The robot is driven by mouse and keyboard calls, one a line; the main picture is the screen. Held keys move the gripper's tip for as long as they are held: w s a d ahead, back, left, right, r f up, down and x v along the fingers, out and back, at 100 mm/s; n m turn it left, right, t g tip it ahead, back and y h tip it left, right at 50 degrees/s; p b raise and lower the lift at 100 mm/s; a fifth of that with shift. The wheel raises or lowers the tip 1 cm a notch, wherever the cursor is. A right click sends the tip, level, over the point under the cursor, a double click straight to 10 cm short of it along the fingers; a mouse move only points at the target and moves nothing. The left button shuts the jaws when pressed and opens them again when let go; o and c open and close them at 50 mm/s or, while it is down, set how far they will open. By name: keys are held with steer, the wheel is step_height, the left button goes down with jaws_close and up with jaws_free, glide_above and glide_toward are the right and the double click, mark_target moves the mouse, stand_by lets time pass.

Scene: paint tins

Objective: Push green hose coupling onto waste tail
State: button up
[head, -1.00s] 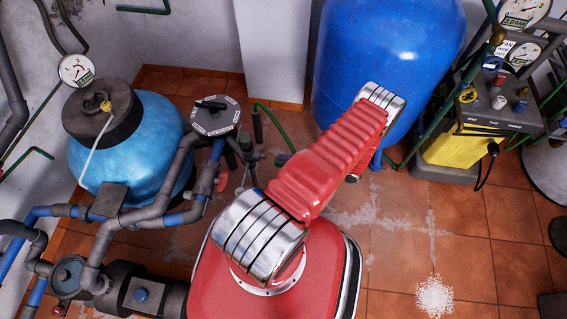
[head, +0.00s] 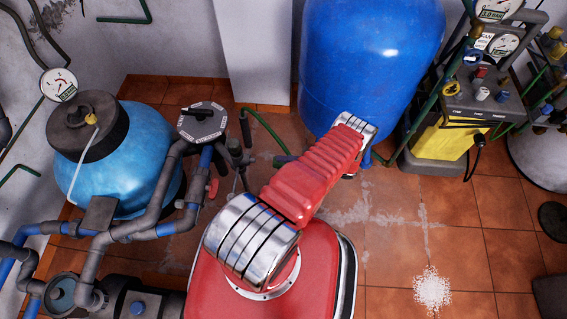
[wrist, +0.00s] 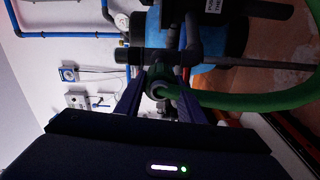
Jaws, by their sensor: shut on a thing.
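In the wrist view, my gripper (wrist: 157,91) is shut on the green hose coupling (wrist: 155,78), with a dark finger on each side of it. The green hose (wrist: 250,97) bends away from the coupling to the right. A dark grey pipe fitting (wrist: 130,56) lies just beyond the coupling; I cannot tell whether it is the waste tail or whether the coupling touches it. In the head view, my red arm hides the gripper, and part of the green hose (head: 268,128) shows beside the grey valve (head: 203,122).
A light blue filter tank (head: 125,165) with grey and blue pipes stands at the left. A tall blue vessel (head: 370,65) stands behind my arm. A yellow unit (head: 440,135) is at the right. White grains (head: 432,290) lie on the tiled floor, which is mostly clear at front right.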

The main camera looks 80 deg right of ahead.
steer(key=shift+w, duration=0.1)
stand_by(0.3)
steer(key=shift+w+a, duration=0.15)
steer(key=shift+w, duration=1.25)
steer(key=shift+w+a, duration=0.15)
steer(key=shift+w, duration=1.2)
steer(key=shift+w+a, duration=0.15)
steer(key=shift+w, duration=1.7)
stand_by(0.9)
steer(key=o, duration=1)
steer(key=s, duration=0.4)
steer(key=s+d, duration=0.1)
steer(key=s, duration=0.8)
steer(key=shift+s+d, duration=0.15)
steer(key=shift+s, duration=0.25)
